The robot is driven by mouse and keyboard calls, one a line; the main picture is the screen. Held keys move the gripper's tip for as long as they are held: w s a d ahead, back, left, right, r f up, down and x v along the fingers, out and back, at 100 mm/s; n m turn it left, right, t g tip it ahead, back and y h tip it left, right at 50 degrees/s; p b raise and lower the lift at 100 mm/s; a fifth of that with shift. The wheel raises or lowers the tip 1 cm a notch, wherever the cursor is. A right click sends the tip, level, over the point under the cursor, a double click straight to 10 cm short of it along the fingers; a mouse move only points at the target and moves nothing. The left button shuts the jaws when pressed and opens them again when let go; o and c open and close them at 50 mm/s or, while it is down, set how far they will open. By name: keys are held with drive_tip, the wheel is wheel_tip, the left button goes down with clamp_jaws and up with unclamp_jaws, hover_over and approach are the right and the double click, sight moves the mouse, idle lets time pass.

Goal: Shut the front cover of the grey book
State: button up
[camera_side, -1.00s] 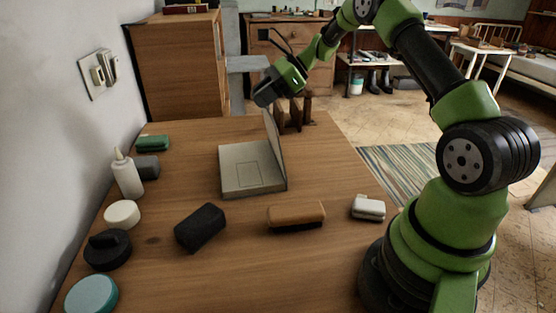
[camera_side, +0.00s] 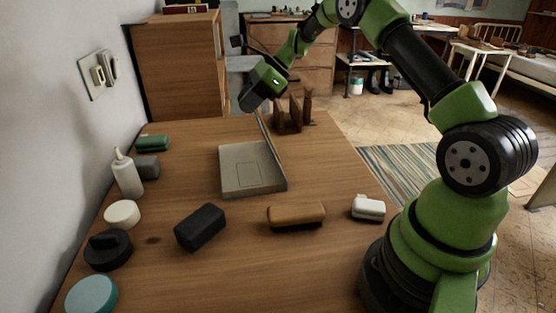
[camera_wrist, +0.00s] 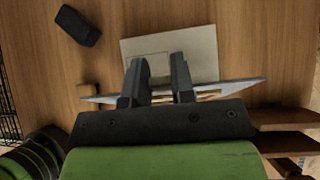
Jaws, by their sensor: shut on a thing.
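The grey book (camera_side: 243,181) lies open on the wooden table, pages up. Its front cover (camera_side: 272,147) stands up from the right edge and leans left over the pages. My gripper (camera_side: 250,106) is at the top edge of the cover, shut on it; the arm's end partly hides this spot in the side view. In the wrist view the fingers (camera_wrist: 158,70) come down at the cover (camera_wrist: 235,86), seen nearly edge-on, with the book's pale inside (camera_wrist: 197,48) beyond.
A wooden rack (camera_side: 292,114) stands just behind the book. In front lie a black block (camera_side: 200,227), a brown brush (camera_side: 296,216) and a white item (camera_side: 368,208). A white bottle (camera_side: 127,175) and several small things line the left side.

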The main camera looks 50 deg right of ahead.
drive_tip(key=shift+a+f, duration=0.1)
idle(0.3)
drive_tip(key=shift+w+a+f, duration=0.1)
drive_tip(key=shift+w+a, duration=0.05)
drive_tip(key=shift+w, duration=0.05)
drive_tip(key=o, duration=0.9)
drive_tip(key=shift+v, duration=2.95)
drive_tip(key=shift+w+a, duration=0.1)
